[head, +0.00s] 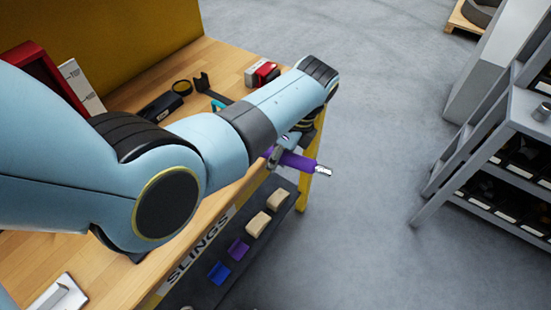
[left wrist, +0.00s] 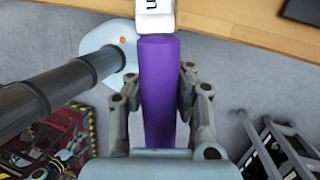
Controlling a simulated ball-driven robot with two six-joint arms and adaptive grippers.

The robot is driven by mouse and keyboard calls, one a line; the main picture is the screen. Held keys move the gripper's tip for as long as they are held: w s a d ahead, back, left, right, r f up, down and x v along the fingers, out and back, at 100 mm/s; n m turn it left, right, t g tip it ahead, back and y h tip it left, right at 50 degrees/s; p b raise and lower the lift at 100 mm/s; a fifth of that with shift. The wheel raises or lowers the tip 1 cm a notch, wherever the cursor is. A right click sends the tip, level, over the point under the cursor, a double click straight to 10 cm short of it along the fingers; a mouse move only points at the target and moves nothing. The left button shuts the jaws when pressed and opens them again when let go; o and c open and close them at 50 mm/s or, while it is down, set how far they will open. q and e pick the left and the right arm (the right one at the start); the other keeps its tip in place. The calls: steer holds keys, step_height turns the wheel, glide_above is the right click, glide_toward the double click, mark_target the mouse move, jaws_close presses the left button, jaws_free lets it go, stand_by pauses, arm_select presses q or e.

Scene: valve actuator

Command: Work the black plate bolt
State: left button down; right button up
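My left gripper (head: 275,157) is just beyond the bench's front edge, partly hidden by my own arm. It is shut on a purple cylinder (head: 298,162) with a silver end piece (head: 322,171), held in the air over the floor. In the left wrist view, the fingers stand on both sides of the purple cylinder (left wrist: 160,85). A pale block with a dark letter (left wrist: 155,15) shows at its far end. I cannot make out a black plate bolt in either view. My right gripper is not in view.
On the wooden bench (head: 222,60) lie a dark tool (head: 160,107), a black bracket (head: 203,84) and a red and white box (head: 262,74). A sling shelf (head: 262,235) runs below the front edge. A grey rack (head: 500,150) stands right, with clear floor between.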

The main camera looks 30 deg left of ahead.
arm_select(q)
steer(key=shift+r+p, duration=0.1)
steer(key=shift+p, duration=0.2)
steer(key=shift+f+b, duration=0.35)
steer(key=shift+f, duration=0.15)
steer(key=shift+f+b, duration=0.35)
steer(key=shift+f, duration=0.2)
stand_by(0.4)
steer(key=shift+s+m+t+p, duration=0.3)
steer(key=shift+s+m+p, duration=0.55)
steer(key=shift+s+m, duration=0.35)
steer(key=shift+s, duration=0.2)
steer(key=shift+s+a+m+t+y, duration=0.1)
steer(key=shift+s+m+t+y, duration=0.25)
steer(key=shift+s+m, duration=0.8)
